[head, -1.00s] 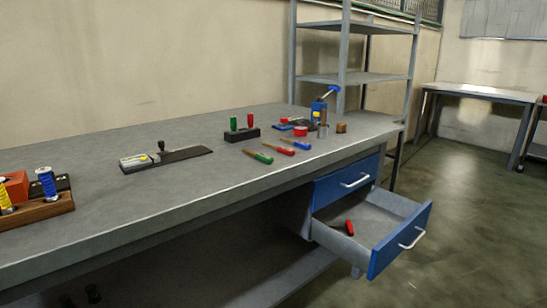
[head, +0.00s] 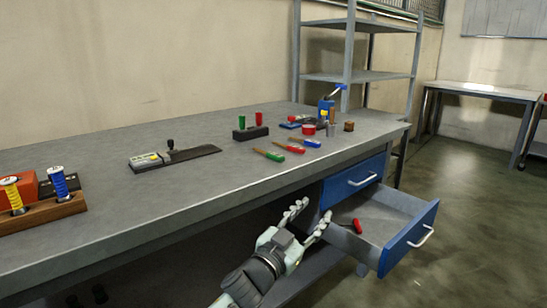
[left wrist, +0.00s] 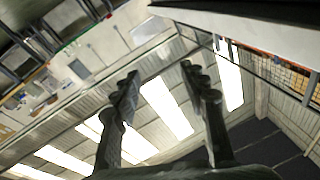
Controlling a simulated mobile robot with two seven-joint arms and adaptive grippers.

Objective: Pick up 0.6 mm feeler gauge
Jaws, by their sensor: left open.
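No thickness marking is readable, so I cannot tell which item is the 0.6 mm feeler gauge. A small red item (head: 357,226) lies in the open blue drawer (head: 407,240). On the bench lie a green-handled tool (head: 275,156), a red-handled tool (head: 296,149) and a blue-handled tool (head: 312,143). My left gripper (head: 312,214) is open and empty in front of the bench, left of the drawer and apart from the red item as seen. In the left wrist view its spread fingers (left wrist: 160,78) show nothing between them. My right gripper is not in view.
The grey bench (head: 110,208) has its front edge behind my left arm. A black block with red and green pieces (head: 250,133), a flat black-bladed tool (head: 190,155) and a wooden holder (head: 45,210) stand on it. A closed blue drawer (head: 338,188) is above the open one.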

